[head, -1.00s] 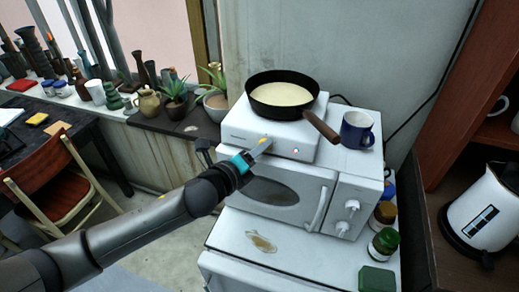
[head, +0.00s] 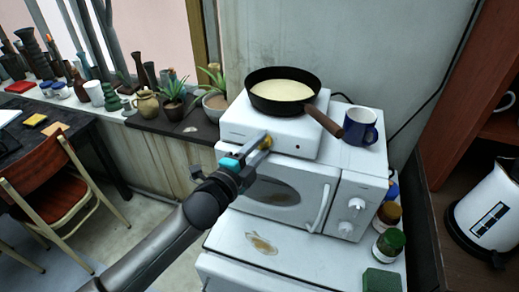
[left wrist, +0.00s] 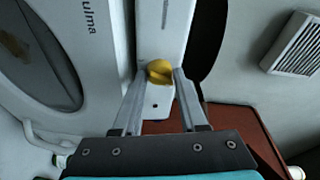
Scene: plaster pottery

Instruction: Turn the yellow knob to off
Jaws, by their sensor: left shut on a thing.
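The yellow knob (head: 268,141) is on the front face of the white hot plate (head: 235,130), which stands on a white microwave oven. My left gripper (head: 262,147) reaches it from the front left and is shut on it. In the left wrist view, the knob (left wrist: 160,71) sits between the two fingertips of the left gripper (left wrist: 161,84). The fingers partly cover the knob in the head view. A small indicator (head: 297,149) right of the knob looks dark. My right gripper is not in view.
A black frying pan (head: 252,93) with pale contents rests on the hot plate, its brown handle (head: 323,122) pointing front right. A blue mug (head: 360,126) stands beside it on the microwave (head: 318,178). A white kettle (head: 488,205) is at far right.

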